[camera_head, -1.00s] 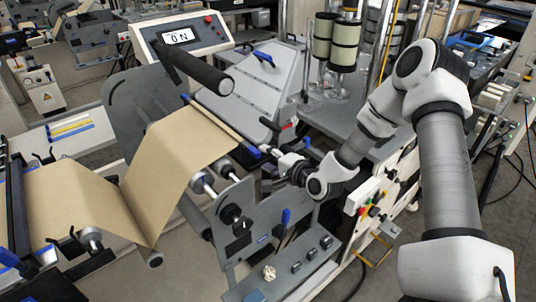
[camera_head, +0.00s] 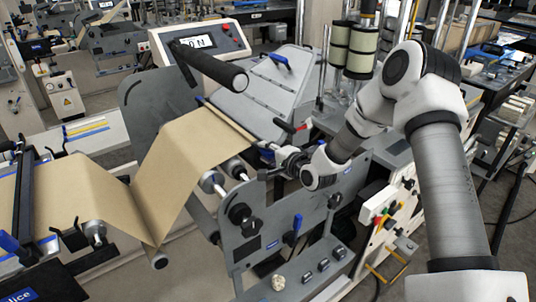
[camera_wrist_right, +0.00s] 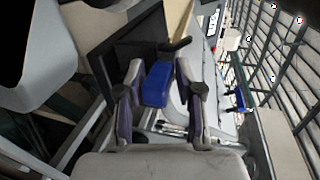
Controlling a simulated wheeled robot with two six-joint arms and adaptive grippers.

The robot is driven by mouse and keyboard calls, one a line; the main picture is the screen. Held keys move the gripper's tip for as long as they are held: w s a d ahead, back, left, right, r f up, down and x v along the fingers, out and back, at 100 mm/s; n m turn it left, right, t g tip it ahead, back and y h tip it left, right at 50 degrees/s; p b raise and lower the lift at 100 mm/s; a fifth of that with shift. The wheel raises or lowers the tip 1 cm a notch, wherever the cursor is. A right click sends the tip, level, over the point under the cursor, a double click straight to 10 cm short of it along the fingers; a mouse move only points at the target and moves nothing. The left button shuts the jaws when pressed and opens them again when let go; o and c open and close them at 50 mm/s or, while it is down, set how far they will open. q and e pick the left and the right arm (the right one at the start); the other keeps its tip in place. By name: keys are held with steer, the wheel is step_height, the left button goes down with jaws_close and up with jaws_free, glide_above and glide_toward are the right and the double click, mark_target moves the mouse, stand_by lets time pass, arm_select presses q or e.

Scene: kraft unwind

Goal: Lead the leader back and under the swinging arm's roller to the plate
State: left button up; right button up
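The leader is a sheet of brown kraft paper (camera_head: 180,150). It dips into a V at the low roller (camera_head: 160,262), then rises right to a thin bar (camera_head: 228,122) along its end edge. My right gripper (camera_head: 268,150) is at the bar's near end. In the right wrist view, its fingers (camera_wrist_right: 158,92) stand on both sides of the bar's blue end piece (camera_wrist_right: 158,82) and appear closed on it. A sloped grey plate (camera_head: 250,95) lies just behind the bar. A thick black roller (camera_head: 210,66) sticks out above the paper. My left gripper is out of view.
A grey side plate (camera_head: 275,215) with knobs stands below my right gripper. A console (camera_head: 200,42) stands behind the black roller. A dark crossbar (camera_head: 24,200) spans the paper at left. Green-sleeved rolls (camera_head: 352,48) stand at the back.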

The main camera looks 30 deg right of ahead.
jaws_close()
steer(key=shift+s, duration=0.1)
steer(key=shift+r, duration=0.1)
step_height(320, 180, up, 6)
steer(key=p, duration=0.3)
steer(key=shift+a+p, duration=0.15)
steer(key=shift+p, duration=0.2)
